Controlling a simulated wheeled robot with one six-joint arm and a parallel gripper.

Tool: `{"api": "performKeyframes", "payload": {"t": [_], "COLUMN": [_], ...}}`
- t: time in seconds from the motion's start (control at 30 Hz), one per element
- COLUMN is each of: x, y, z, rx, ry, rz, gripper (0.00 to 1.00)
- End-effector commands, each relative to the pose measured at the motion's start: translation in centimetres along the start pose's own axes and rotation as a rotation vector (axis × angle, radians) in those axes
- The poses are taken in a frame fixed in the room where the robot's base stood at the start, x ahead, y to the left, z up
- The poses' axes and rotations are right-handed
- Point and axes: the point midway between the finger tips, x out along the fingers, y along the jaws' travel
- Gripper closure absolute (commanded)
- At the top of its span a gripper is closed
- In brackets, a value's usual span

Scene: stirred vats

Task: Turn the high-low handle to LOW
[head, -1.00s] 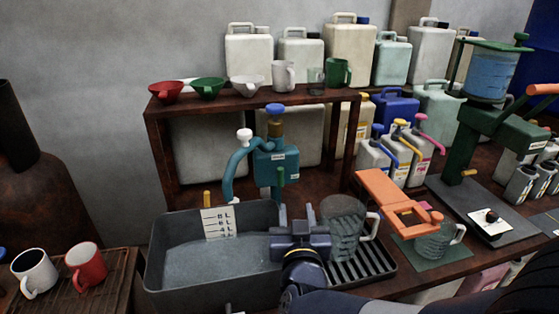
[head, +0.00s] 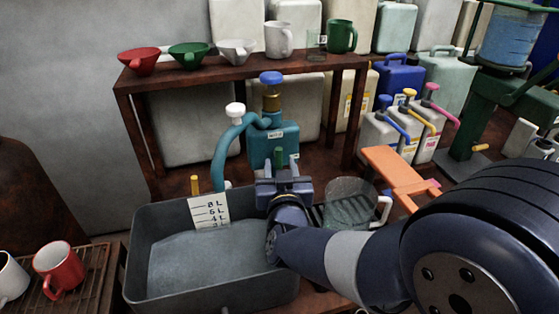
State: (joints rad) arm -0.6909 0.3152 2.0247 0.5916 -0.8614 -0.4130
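A teal dispenser (head: 262,146) with a small label stands behind the grey basin. My gripper (head: 284,182) is seen from behind, just below and in front of the green handle.
The grey basin (head: 140,262) has a litre scale card (head: 209,212) and a yellow peg (head: 195,185). A clear jug (head: 350,203) stands close right of my gripper. A shelf (head: 215,78) with funnels and mugs stands behind.

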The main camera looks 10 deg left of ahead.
Motion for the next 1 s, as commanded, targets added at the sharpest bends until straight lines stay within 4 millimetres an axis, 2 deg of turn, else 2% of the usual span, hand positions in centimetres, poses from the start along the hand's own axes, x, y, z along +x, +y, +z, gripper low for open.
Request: {"api": "performKeyframes", "payload": {"t": [0.1,0.2,0.53,1.0], "x": [1.6,2.4,2.8,2.8], "y": [0.0,0.0,0.0,0.0], "z": [0.1,0.0,0.0,0.0], "rx": [0.001,0.001,0.001,0.001], "ry": [0.000,0.000,0.000,0.000], "rz": [0.002,0.001,0.000,0.000], "gripper": [0.61,0.61,0.61,1.00]}}
